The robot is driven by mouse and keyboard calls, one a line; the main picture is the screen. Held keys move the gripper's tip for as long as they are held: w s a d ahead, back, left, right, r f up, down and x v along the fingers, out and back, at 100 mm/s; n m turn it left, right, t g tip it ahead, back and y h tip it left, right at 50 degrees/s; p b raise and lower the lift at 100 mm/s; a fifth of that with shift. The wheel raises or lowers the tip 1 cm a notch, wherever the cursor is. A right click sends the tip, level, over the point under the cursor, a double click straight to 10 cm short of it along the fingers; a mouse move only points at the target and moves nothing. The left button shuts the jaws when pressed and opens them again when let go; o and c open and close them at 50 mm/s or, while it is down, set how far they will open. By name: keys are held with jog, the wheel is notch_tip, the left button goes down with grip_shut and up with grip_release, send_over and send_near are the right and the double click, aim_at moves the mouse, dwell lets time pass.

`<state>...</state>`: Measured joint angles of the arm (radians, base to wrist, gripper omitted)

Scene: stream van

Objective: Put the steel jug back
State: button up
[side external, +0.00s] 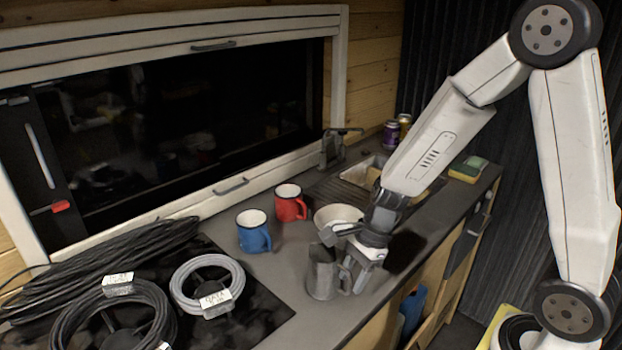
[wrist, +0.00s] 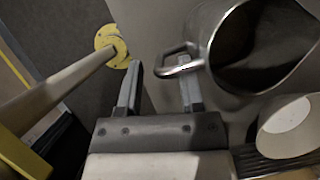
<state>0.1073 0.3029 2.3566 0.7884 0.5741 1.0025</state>
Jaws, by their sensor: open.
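The steel jug (side external: 320,274) stands upright on the dark worktop near its front edge. In the wrist view the jug (wrist: 262,45) fills the upper right, its open mouth toward the camera. Its handle (wrist: 172,68) points left toward my gripper. My gripper (side external: 350,262) is open beside the jug on the handle side. In the wrist view, my gripper's fingertips (wrist: 161,68) lie either side of the handle's outer end. I cannot tell whether either finger touches it.
A pale bowl (side external: 338,214) stands close behind the jug. A red mug (side external: 290,204) and a blue mug (side external: 254,232) stand left of it. Coiled cables (side external: 208,284) cover the left of the worktop. A sink (side external: 362,174) and sponge (side external: 468,169) are farther back.

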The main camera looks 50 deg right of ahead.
jog(key=v, duration=1.1)
jog(key=shift+s+f, duration=0.1)
jog(key=shift+f, duration=0.05)
dwell(0.4)
notch_tip(320, 180, down, 7)
jog(key=s+n+t+h, duration=0.1)
jog(key=n+h, duration=0.3)
jog(key=n, duration=1.6)
jog(key=shift+s+a+r+n+t, duration=0.2)
jog(key=shift+s+a+n+t, duration=0.15)
jog(key=shift+s, duration=0.55)
